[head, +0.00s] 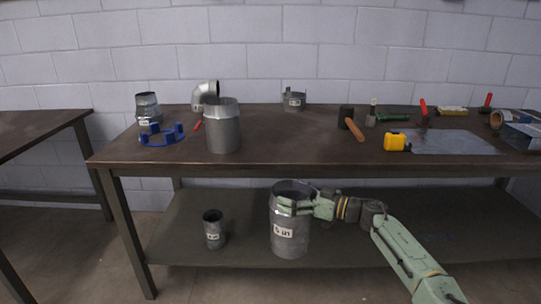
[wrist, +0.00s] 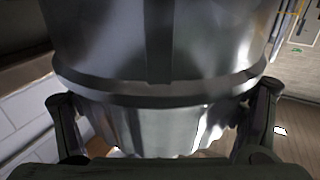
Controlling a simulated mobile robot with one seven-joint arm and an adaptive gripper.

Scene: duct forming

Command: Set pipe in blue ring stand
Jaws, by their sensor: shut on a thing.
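A large grey metal pipe (head: 290,236) with a white label stands upright in the head view, in front of the lower shelf. My gripper (head: 308,207) reaches it from the right and is shut on its upper part. In the wrist view the shiny pipe (wrist: 160,60) fills the middle, with a raised band around it, and a finger of my gripper (wrist: 160,125) shows on each side. I cannot tell whether the pipe's bottom touches the shelf. The blue ring stand (head: 162,140) sits on the left part of the tabletop, with upright tabs and nothing inside it.
Another large pipe (head: 222,130) stands right of the ring stand. A small duct (head: 148,108) and an elbow (head: 206,94) stand behind. A smaller pipe (head: 213,230) is on the lower shelf (head: 360,245). A mallet (head: 350,122) and yellow tape measure (head: 396,142) lie on the workbench (head: 290,151).

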